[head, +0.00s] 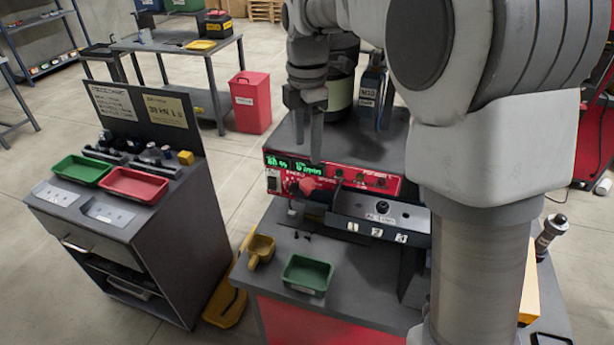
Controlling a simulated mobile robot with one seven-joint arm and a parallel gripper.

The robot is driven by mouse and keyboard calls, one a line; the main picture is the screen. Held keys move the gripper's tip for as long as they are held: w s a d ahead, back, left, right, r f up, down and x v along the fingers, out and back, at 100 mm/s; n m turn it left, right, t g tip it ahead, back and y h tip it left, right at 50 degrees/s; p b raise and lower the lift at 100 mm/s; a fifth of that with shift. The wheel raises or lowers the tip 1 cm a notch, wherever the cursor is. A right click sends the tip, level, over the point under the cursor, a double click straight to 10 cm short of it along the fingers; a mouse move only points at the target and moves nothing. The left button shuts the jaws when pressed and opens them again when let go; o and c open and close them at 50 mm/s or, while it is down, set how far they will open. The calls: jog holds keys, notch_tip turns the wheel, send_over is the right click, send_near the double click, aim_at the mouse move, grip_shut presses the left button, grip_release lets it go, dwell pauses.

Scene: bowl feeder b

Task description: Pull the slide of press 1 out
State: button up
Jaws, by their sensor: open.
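A machine (345,150) with a red front panel and green displays stands on the workbench. Below the panel is a dark block (385,212) with white labels 1, 2 and 3 along its front edge. The slide of press 1 cannot be told apart with certainty; label 1 (351,227) is at the left end of the block. My gripper (310,130) hangs open and empty, fingers down, in front of the panel's left part in the picture, above label 1. A red knob (308,187) shows just below it. My arm hides the right side of the machine.
A green tray (307,274) and a yellow scoop (260,250) lie on the bench's front left. A dark cart (170,235) at left carries a green tray (82,170) and a red tray (134,185). A red bin (250,103) stands behind. Floor between cart and bench is partly clear.

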aim_at(307, 182)
notch_tip(307, 182, down, 9)
jog(key=shift+f, duration=0.1)
dwell(0.3)
grip_shut()
dwell(1.3)
